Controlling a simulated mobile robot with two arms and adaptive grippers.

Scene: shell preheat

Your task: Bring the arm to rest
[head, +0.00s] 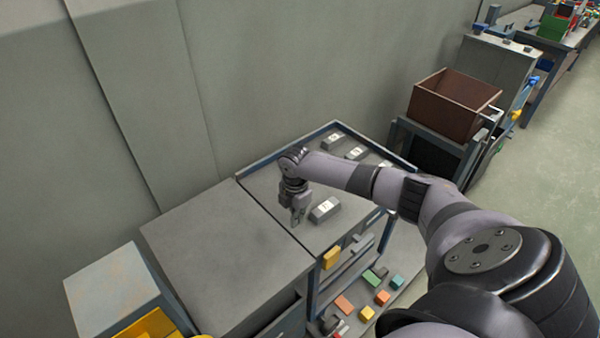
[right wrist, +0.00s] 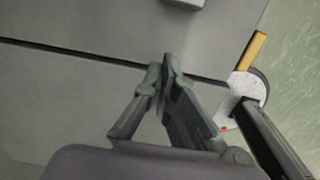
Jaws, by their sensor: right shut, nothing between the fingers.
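My right arm (head: 440,215) reaches in from the right of the head view, over a grey workbench top (head: 262,192). My right gripper (head: 298,216) points down above that top, just left of a grey block with a white label (head: 325,209). In the right wrist view the gripper's fingers (right wrist: 168,75) are closed together with nothing between them. A grey block edge shows at the top of that view. I cannot tell the exact gap between the fingertips and the surface. My left gripper is not in view.
Two more labelled blocks (head: 333,142) (head: 356,153) lie farther back on the top. Several coloured blocks lie on a lower shelf (head: 405,290). A brown box (head: 452,104) stands at the back right. A grey wall (head: 250,80) rises behind. Open floor (head: 545,150) is at right.

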